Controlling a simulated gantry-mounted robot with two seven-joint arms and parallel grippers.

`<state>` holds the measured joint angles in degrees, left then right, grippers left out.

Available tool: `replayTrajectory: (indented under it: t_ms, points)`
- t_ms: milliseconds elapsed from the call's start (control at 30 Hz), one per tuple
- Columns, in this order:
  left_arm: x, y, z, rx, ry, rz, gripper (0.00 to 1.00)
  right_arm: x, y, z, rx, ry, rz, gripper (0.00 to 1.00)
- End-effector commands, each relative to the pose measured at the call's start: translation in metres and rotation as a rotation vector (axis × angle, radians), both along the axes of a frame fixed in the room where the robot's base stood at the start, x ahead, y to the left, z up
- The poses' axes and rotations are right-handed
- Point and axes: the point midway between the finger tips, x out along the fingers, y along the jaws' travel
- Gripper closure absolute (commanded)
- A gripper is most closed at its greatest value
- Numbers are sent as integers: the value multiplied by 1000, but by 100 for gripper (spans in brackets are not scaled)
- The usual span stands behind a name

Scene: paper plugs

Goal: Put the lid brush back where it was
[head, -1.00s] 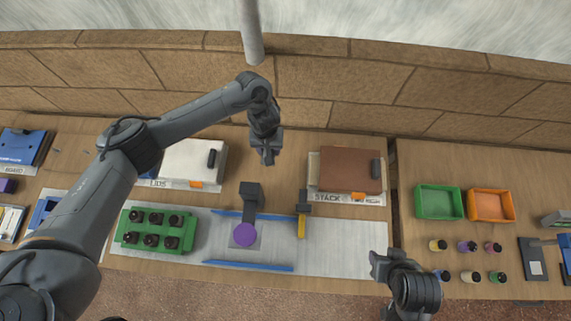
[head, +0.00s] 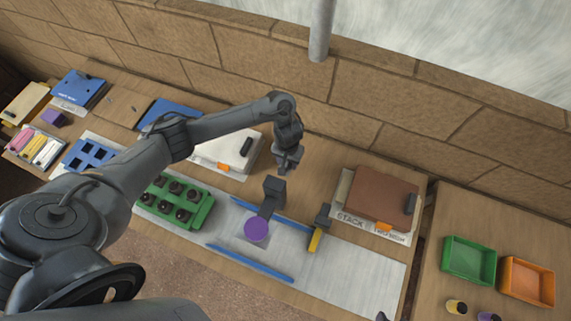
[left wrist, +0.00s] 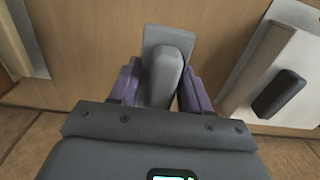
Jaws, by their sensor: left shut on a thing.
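My left gripper (head: 287,167) is above the wooden table behind the workspace, to the right of the white LIDS box (head: 212,150). In the left wrist view its purple fingers (left wrist: 160,88) are shut on a grey piece with a rounded bar and a wider block at its far end, which I take for the lid brush (left wrist: 167,62). In the head view the held piece is too small to make out clearly. Only a dark tip of my right gripper (head: 382,316) shows at the bottom edge.
A dark grey stand (head: 274,190) rises close in front of my left gripper, with a purple disc (head: 256,229) before it. A green block (head: 174,200) with black round pieces stands left. A brown-topped STACK box (head: 382,195) stands right.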

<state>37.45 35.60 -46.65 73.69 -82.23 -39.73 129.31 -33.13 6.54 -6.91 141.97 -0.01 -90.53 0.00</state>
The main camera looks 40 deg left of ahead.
Motion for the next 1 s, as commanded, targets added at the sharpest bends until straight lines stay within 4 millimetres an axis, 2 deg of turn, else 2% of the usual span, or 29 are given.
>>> replayTrajectory:
  t_ms: [100, 267, 600, 1000]
  points:
    - [-1, 9, -4, -1, -1, 2, 81, 0, 0, -1, 0, -1, 0, 57]
    - [-1, 11, -9, -2, -1, 0, 81, 0, 0, -2, -1, -2, 1, 57]
    - [-1, 11, -45, -1, -1, 0, 81, 0, -3, -14, -10, -2, 6, 57]
    - [-1, 10, -48, -2, -2, 1, 81, -1, -2, -14, -8, 0, 5, 57]
